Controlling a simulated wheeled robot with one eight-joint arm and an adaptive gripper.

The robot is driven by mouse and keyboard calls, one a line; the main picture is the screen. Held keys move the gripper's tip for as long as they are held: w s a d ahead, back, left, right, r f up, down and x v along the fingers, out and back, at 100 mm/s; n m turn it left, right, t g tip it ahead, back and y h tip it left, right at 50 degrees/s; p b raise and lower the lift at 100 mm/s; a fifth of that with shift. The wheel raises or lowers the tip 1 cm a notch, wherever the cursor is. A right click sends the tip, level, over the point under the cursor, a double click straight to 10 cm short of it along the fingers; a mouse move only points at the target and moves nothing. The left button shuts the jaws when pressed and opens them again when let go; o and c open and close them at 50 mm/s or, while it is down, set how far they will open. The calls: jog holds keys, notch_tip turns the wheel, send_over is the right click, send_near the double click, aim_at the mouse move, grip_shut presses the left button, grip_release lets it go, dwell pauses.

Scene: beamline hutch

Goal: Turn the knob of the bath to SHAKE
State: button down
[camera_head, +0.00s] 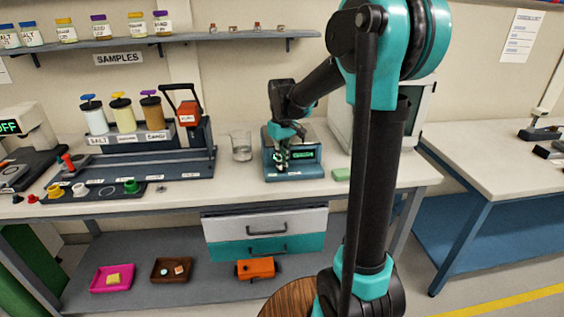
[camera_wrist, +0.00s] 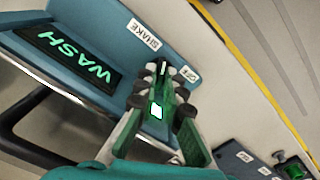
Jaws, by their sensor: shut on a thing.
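The blue bath (camera_head: 297,174) stands on the bench in the head view, its small green display (camera_head: 303,155) facing me. In the wrist view the bath (camera_wrist: 110,22) fills the upper left and its display (camera_wrist: 68,54) reads WASH. My gripper (camera_head: 281,158) is at the left front of the bath. In the wrist view my gripper (camera_wrist: 160,92) is shut on the knob (camera_wrist: 163,70), which is mostly hidden between the fingers. A white mark shows on the knob. The SHAKE label (camera_wrist: 143,35) is just above the knob, and another small label (camera_wrist: 190,73) is to its right.
A dark rack with several capped bottles (camera_head: 124,114) is further left. A large pale box (camera_head: 342,120) stands behind on the right, partly hidden by my arm.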

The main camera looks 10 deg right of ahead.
jog(key=shift+n, duration=1.1)
jog(key=c, duration=1.6)
grip_release()
jog(key=shift+c, duration=0.2)
notch_tip(320, 180, up, 12)
